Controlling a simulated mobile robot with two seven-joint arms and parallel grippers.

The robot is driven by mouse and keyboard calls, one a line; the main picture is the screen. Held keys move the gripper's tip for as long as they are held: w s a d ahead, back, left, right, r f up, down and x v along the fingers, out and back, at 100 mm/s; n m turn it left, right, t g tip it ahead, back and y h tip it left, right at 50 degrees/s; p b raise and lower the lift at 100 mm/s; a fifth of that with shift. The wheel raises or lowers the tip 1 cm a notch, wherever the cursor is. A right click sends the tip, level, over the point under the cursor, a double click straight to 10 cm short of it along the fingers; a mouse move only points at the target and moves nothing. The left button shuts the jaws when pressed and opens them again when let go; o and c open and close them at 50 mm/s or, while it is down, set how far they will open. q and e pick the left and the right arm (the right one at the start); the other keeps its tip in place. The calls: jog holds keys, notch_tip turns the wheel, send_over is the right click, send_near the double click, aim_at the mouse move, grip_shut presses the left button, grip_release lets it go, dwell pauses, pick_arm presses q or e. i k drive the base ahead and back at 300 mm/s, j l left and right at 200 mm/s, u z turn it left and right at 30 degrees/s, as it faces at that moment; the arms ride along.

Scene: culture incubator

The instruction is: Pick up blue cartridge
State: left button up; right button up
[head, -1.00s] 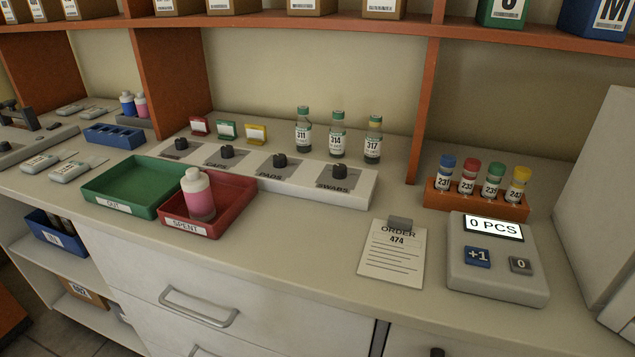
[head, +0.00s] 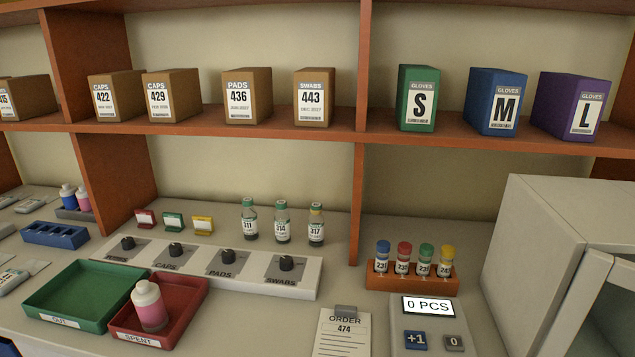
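A small bottle-shaped blue cartridge (head: 68,197) with a pale cap stands upright at the far left of the counter, beside a similar pink one (head: 83,201). Both stand at a grey holder (head: 75,214), behind a dark blue slotted rack (head: 55,235). A larger white-capped pink bottle (head: 149,306) stands in the red SPENT tray (head: 186,315). Neither of my grippers shows in the head view.
The empty green tray (head: 75,288) sits left of the SPENT tray. A white panel with knobs (head: 200,262), several vials in an orange rack (head: 412,280), and a counting device (head: 430,324) occupy the counter. Boxes line the shelf above (head: 300,130); a white cabinet (head: 545,250) stands right.

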aim_at(67, 193)
jog(key=j+u, duration=0.2)
jog(key=j, duration=0.25)
jog(key=i+j+u, duration=0.1)
jog(key=j+u, duration=0.15)
jog(key=j, duration=0.2)
jog(key=i+j+u, duration=0.2)
jog(key=j, duration=0.25)
jog(key=j+u, duration=0.2)
jog(key=j, duration=0.25)
jog(key=i, duration=0.05)
